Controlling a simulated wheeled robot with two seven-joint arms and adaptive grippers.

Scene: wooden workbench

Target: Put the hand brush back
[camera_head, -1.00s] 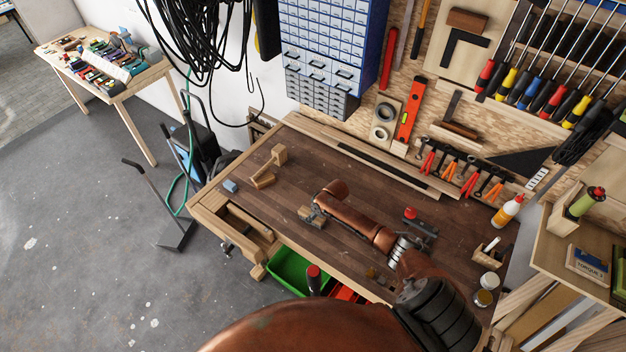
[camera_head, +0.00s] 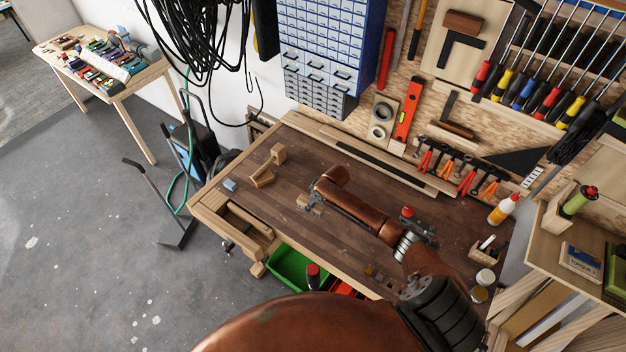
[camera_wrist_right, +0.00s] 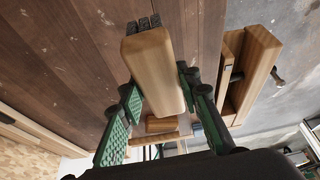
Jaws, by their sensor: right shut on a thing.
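The hand brush, a pale wooden block with dark bristles, is gripped by my right gripper (camera_wrist_right: 160,86). In the right wrist view the brush (camera_wrist_right: 153,62) lies between the green-padded fingers, bristles at its far end. In the head view the brush (camera_head: 303,200) shows partly beside the right gripper (camera_head: 314,203), over the left half of the workbench (camera_head: 350,240). My arm covers part of it there. I cannot tell how far it is above the bench top. My left gripper is not in view.
A wooden L-shaped piece (camera_head: 264,177) and a small blue block (camera_head: 230,185) lie left of the brush. A red-knobbed tool (camera_head: 408,220) lies to the right, close to my arm. A glue bottle (camera_head: 503,210) stands at the right end. Bench between is mostly clear.

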